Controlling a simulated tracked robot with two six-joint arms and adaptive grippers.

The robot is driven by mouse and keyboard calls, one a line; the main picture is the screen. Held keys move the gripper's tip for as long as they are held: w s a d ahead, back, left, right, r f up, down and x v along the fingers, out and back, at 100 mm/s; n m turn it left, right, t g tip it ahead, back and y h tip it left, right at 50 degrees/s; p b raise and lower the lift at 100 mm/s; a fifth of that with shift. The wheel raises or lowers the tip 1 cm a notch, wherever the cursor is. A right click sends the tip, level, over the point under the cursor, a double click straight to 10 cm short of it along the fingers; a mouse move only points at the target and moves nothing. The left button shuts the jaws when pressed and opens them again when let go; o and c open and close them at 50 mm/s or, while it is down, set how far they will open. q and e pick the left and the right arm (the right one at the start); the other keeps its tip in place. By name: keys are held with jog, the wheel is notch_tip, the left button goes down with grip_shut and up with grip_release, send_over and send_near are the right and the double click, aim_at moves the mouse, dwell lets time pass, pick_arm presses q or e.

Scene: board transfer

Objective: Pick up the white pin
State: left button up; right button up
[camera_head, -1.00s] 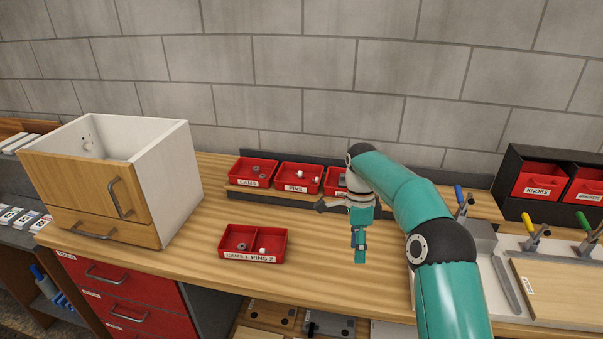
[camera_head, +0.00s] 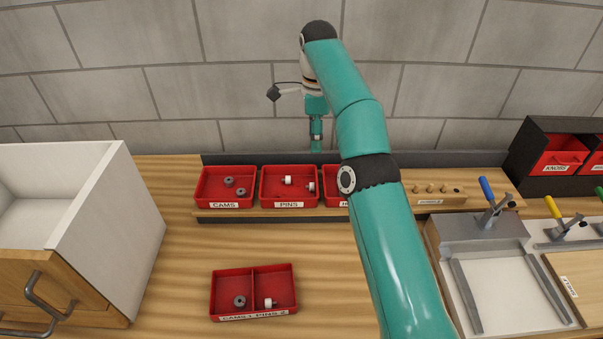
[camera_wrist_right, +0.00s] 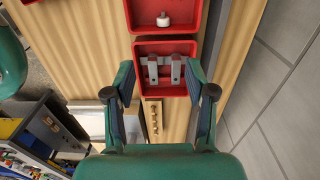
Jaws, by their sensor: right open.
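White pins lie in the red bin labelled PINS (camera_head: 272,198): one pin (camera_head: 288,180) toward its middle and another (camera_head: 311,187) at its right side. Another white pin (camera_head: 268,302) lies in the right compartment of the front red tray (camera_head: 232,283). My right gripper (camera_head: 316,147) is raised at the back, near the wall, and holds nothing. In the right wrist view my right gripper (camera_wrist_right: 162,88) is open, its fingers framing a red bin with grey metal parts (camera_wrist_right: 152,68). A white pin (camera_wrist_right: 163,19) shows in the bin above that. My left gripper is not in view.
The CAMS bin (camera_head: 226,205) stands left of PINS. My right arm partly covers the bin to the right. A white and wooden cabinet (camera_head: 122,225) is at left; clamp fixtures (camera_head: 490,222) are at right. The table between bins and front tray is clear.

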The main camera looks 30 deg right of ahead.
jog(key=b, duration=0.5)
send_over(310, 187)
notch_tip(310, 187, down, 6)
jog(key=f, duration=0.2)
jog(key=w+f, duration=0.1)
jog(key=f, duration=0.1)
jog(key=shift+d, duration=0.4)
jog(key=shift+a+f, duration=0.15)
jog(key=shift+f, duration=3.1)
jog(key=c, duration=0.8)
